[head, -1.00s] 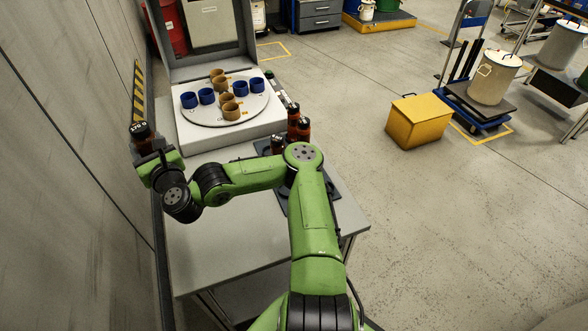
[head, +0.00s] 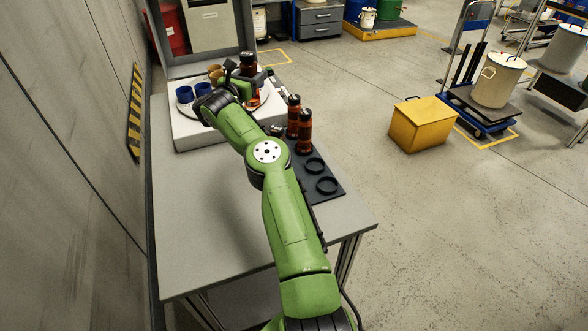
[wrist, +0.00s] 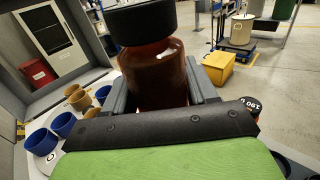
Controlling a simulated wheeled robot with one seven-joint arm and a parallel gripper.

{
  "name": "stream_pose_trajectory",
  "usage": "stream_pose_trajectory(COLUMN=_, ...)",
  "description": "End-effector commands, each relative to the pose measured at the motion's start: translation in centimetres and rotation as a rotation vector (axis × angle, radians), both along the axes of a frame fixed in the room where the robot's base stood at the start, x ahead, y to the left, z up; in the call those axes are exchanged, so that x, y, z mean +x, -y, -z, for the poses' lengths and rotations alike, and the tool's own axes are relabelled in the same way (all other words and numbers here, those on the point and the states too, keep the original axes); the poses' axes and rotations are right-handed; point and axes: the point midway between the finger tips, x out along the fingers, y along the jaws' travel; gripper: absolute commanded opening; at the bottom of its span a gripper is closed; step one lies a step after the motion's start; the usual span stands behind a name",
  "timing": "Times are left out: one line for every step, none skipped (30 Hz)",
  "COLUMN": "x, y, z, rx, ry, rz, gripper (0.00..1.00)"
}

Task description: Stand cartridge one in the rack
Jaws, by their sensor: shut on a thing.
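My gripper (head: 250,82) is shut on an amber cartridge with a black cap (head: 248,60), held upright in front of the white turntable unit. In the wrist view the cartridge (wrist: 154,72) sits between both fingers; its number does not show. The dark rack (head: 337,197) lies along the right side of the table. Two amber cartridges (head: 304,132) stand at its far part, and two black ring seats (head: 327,185) nearer me are empty. My arm covers part of the rack's left side. One standing cartridge's cap (wrist: 250,105) shows below the held one in the wrist view.
The white unit (head: 190,135) with blue cups (head: 184,94) and tan cups stands at the back of the table, close to my gripper. The table's left half (head: 195,210) is clear. A wall runs along the left. A yellow box (head: 420,125) stands on the floor at right.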

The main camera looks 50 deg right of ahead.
Motion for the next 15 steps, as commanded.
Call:
stream_pose_trajectory(x=-1.0, y=1.2, z=0.7, rx=-0.001, ry=0.002, rz=0.044, gripper=0.21)
stream_pose_trajectory(x=-1.5, y=1.8, z=0.9, rx=-0.001, ry=0.002, rz=0.065, gripper=0.21)
stream_pose_trajectory(x=-2.1, y=2.4, z=1.1, rx=-0.001, ry=0.002, rz=0.089, gripper=0.21)
stream_pose_trajectory(x=-2.4, y=2.7, z=1.1, rx=-0.002, ry=0.002, rz=0.102, gripper=0.21)
stream_pose_trajectory(x=-2.7, y=3.0, z=1.2, rx=-0.002, ry=0.002, rz=0.113, gripper=0.21)
stream_pose_trajectory(x=-2.9, y=3.3, z=1.4, rx=-0.002, ry=0.002, rz=0.122, gripper=0.21)
stream_pose_trajectory(x=-3.0, y=3.4, z=1.7, rx=-0.001, ry=0.001, rz=0.125, gripper=0.21)
stream_pose_trajectory(x=-3.0, y=3.4, z=2.2, rx=-0.001, ry=0.001, rz=0.127, gripper=0.21)
stream_pose_trajectory(x=-3.1, y=3.5, z=3.2, rx=0.000, ry=-0.001, rz=0.128, gripper=0.21)
stream_pose_trajectory(x=-3.1, y=3.5, z=4.1, rx=0.000, ry=-0.002, rz=0.128, gripper=0.21)
stream_pose_trajectory(x=-3.1, y=3.4, z=5.0, rx=-0.001, ry=-0.003, rz=0.127, gripper=0.21)
stream_pose_trajectory(x=-3.1, y=3.5, z=6.4, rx=0.000, ry=-0.003, rz=0.128, gripper=0.21)
stream_pose_trajectory(x=-3.1, y=3.5, z=7.3, rx=0.000, ry=-0.003, rz=0.128, gripper=0.21)
stream_pose_trajectory(x=-3.1, y=3.4, z=8.3, rx=0.000, ry=-0.002, rz=0.127, gripper=0.21)
stream_pose_trajectory(x=-3.1, y=3.4, z=9.5, rx=0.000, ry=-0.003, rz=0.127, gripper=0.21)
